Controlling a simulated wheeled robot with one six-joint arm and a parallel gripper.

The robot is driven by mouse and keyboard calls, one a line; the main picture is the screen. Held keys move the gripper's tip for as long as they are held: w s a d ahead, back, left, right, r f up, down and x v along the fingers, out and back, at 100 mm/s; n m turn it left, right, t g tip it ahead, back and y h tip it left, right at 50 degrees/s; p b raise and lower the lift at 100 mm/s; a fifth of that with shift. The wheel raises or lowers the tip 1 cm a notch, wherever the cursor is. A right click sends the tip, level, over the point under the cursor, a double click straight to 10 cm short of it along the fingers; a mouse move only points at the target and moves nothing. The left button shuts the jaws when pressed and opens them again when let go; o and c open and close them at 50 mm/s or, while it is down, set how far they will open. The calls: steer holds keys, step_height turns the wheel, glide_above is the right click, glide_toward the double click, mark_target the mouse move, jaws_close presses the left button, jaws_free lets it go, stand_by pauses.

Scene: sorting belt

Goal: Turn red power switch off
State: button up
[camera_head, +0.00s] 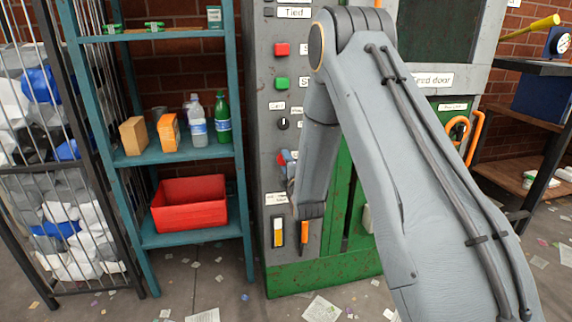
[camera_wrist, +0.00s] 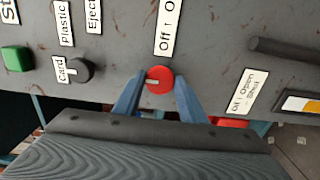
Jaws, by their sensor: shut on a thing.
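The red power switch (camera_wrist: 160,79) is a round red knob on the grey panel, under a white label (camera_wrist: 168,27) reading "Off" and, partly cut, "O…". A pale mark on the knob points to the left in the wrist view. My gripper (camera_wrist: 158,84) has its two blue-grey fingers on either side of the knob, shut on it. In the head view a bit of red (camera_head: 283,157) shows at the panel's edge beside my gripper (camera_head: 289,168). My arm hides much of the panel there.
A black dial (camera_wrist: 79,71) and a green button (camera_wrist: 16,60) sit left of the switch in the wrist view. A black bar handle (camera_wrist: 284,51) is to the right. A teal shelf (camera_head: 190,153) with bottles and a red bin (camera_head: 188,204) stands left of the machine.

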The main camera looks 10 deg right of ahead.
stand_by(0.5)
steer(key=o, duration=1.1)
steer(key=shift+c, duration=0.2)
steer(key=s, duration=0.8)
steer(key=s+r+m+g+p, duration=0.2)
steer(key=s+m+g, duration=0.4)
steer(key=s, duration=0.7)
steer(key=s+r+m+g+p, duration=0.3)
steer(key=s+m+g, duration=0.3)
steer(key=s, duration=0.7)
steer(key=s+r+m+g+p, duration=0.3)
steer(key=s+m+g, duration=0.3)
steer(key=s, duration=0.8)
steer(key=shift+a+p, duration=0.2)
steer(key=shift+p, duration=0.5)
